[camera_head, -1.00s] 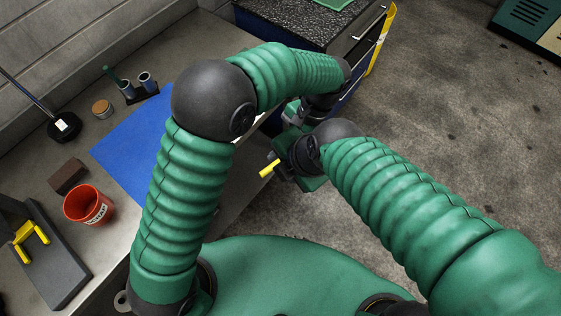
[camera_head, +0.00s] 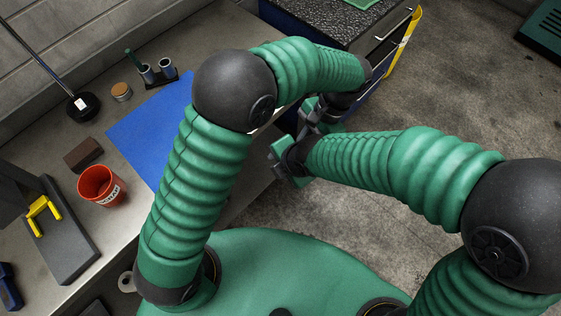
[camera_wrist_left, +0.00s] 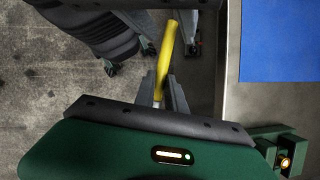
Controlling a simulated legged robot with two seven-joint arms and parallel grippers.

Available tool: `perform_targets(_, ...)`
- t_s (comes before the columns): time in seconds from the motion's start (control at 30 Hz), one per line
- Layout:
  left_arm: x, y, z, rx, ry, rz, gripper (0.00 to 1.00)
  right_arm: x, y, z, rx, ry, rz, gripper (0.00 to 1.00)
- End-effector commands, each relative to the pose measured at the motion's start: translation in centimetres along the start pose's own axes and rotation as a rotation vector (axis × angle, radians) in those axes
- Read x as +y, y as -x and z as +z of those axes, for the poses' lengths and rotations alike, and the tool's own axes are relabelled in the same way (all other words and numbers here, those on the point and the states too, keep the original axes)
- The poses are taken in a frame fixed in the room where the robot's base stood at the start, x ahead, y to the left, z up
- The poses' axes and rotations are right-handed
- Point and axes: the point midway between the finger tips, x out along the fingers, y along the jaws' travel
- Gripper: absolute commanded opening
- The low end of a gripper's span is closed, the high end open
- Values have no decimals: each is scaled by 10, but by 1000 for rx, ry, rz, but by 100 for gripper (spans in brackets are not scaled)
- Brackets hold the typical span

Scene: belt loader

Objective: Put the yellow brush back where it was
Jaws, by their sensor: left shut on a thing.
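The yellow brush (camera_wrist_left: 166,48) shows in the left wrist view as a slim yellow handle between the fingers of my left gripper (camera_wrist_left: 161,88). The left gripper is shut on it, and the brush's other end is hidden. In the head view my left gripper (camera_head: 310,122) is beyond the bench's right edge, partly hidden by my arms, and the brush cannot be seen. My right gripper (camera_head: 283,160) is close below it; its jaws are too unclear to tell. A holder (camera_head: 160,75) with dark cups and a green-handled tool stands at the back of the bench.
The bench holds a blue mat (camera_head: 150,130), a red cup (camera_head: 100,186), a brown block (camera_head: 83,154), a small round tin (camera_head: 121,91), a black-based stand (camera_head: 83,106) and a grey block (camera_head: 68,245) with a yellow part. A dark-topped cabinet (camera_head: 335,25) stands behind; open floor lies right.

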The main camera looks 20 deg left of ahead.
Motion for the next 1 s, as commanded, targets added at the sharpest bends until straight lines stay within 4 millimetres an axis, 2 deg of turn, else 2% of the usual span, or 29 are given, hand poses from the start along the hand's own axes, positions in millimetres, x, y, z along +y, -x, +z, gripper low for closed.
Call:
perform_targets(0.13,0,0,0,0,0,0,0,0,0,0,0,0,0,40)
perform_targets(0.43,0,0,0,0,0,0,0,0,0,0,0,-1,0,1)
perform_targets(0.6,0,0,0,0,0,0,0,0,0,0,0,0,0,0)
perform_targets(0.63,0,0,0,0,0,0,16,0,1,0,0,0,1,0)
perform_targets(0.8,0,0,0,0,0,0,39,0,1,0,0,0,1,0)
perform_targets(1.0,0,0,0,0,0,0,40,0,1,0,0,0,0,0)
